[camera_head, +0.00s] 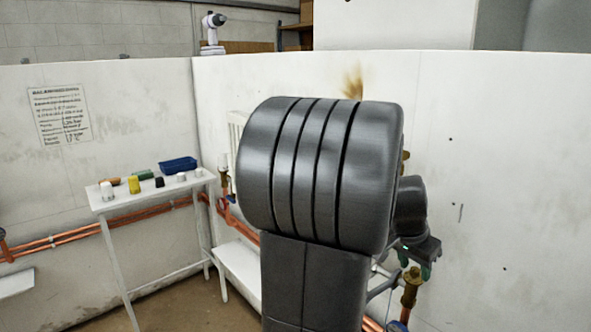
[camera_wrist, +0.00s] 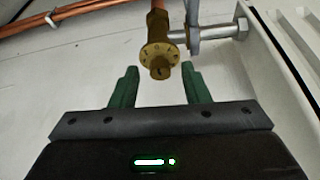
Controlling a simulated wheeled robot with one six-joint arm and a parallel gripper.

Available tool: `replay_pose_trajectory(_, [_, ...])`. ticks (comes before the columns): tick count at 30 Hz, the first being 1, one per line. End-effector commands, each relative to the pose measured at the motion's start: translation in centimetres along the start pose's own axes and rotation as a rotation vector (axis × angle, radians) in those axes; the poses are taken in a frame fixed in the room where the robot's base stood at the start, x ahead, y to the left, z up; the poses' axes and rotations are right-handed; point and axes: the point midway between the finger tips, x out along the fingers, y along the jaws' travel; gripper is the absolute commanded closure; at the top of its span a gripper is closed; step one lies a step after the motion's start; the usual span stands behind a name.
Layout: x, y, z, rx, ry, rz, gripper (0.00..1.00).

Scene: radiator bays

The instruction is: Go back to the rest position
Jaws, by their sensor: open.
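My gripper (camera_wrist: 158,86) shows in the wrist view with its two green fingers apart and nothing between them. A brass valve with a numbered dial (camera_wrist: 160,55) is just beyond the fingertips, between them in the picture; I cannot tell the exact gap. In the head view my gripper (camera_head: 424,268) is partly hidden behind my large dark arm link, near the right-hand wall. A brass valve (camera_head: 411,285) on a copper pipe stands just below it there.
A white table (camera_head: 150,196) at the left holds a blue tray (camera_head: 178,164), a yellow object (camera_head: 134,185) and several small items. Copper pipes (camera_head: 75,235) run along the low wall. A white radiator (camera_head: 237,130) is partly hidden by my arm. Some floor shows at the lower left.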

Motion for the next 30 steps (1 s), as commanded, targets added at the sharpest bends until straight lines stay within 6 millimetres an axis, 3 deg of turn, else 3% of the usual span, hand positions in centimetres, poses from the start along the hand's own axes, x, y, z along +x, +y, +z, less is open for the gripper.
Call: replay_pose_trajectory(30, [0.10,0.48,-0.13,-0.496,0.001,-0.206,0.58])
